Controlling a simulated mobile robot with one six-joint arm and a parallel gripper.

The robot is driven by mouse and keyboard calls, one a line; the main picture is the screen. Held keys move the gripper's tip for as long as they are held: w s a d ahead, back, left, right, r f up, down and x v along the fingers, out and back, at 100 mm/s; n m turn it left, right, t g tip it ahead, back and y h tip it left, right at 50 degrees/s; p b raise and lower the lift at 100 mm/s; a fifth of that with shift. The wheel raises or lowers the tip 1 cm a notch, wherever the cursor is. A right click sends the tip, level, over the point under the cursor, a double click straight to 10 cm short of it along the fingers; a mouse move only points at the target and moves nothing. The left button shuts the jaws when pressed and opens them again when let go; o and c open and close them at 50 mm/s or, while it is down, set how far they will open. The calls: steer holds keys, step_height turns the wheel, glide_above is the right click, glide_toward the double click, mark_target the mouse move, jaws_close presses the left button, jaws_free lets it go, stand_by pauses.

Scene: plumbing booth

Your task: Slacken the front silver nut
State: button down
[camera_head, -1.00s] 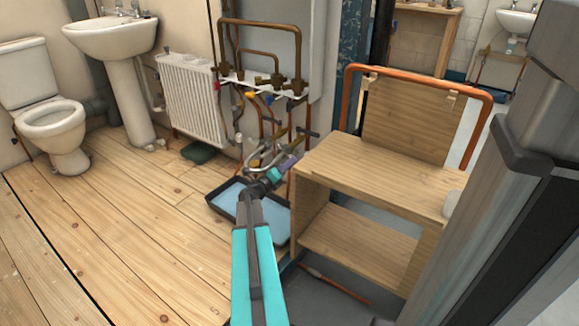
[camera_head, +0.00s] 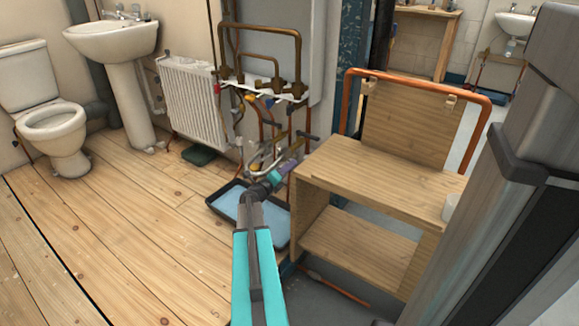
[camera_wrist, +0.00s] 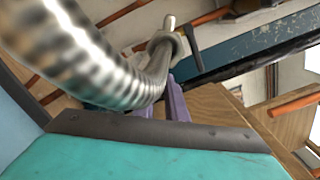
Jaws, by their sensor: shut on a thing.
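My gripper (camera_head: 293,160), with purple fingers, reaches into the pipework below the boiler. In the wrist view the purple fingers (camera_wrist: 174,104) are shut at the end of a shiny corrugated silver hose (camera_wrist: 88,55). A silver nut (camera_wrist: 183,45) with flat faces shows just beyond the fingertips, beside a pale pipe end. The hose covers part of the fingers, so the exact contact on the nut is hard to see.
A wooden step-up bench (camera_head: 375,185) with an orange rail stands close on the right. A black tray with blue inside (camera_head: 226,205) lies on the floor under the pipes. Copper pipes (camera_head: 262,55) and a radiator (camera_head: 190,100) are behind. The wooden floor at left is clear.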

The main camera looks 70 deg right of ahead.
mark_target(289, 155)
steer(key=r+n+p, duration=0.1)
steer(key=n+p, duration=0.1)
steer(key=p, duration=0.2)
steer(key=r+n+p, duration=0.1)
steer(key=n+p, duration=0.2)
steer(key=p, duration=0.1)
steer(key=r+n+p, duration=0.1)
steer(key=n+p, duration=0.1)
steer(key=p, duration=0.2)
steer(key=shift+s+a+r+n, duration=0.1)
steer(key=shift+s+r+n, duration=0.25)
steer(key=shift+n, duration=0.05)
steer(key=n+p, duration=0.1)
steer(key=r+n+p, duration=0.1)
steer(key=p, duration=0.1)
steer(key=n+p, duration=0.1)
steer(key=p, duration=0.1)
steer(key=shift+w+r+n, duration=0.25)
steer(key=shift+n, duration=0.15)
steer(key=shift+w+r+n+p, duration=0.2)
steer(key=shift+n+p, duration=0.6)
steer(key=shift+p, duration=0.4)
steer(key=c, duration=2)
jaws_free()
steer(key=shift+c, duration=0.2)
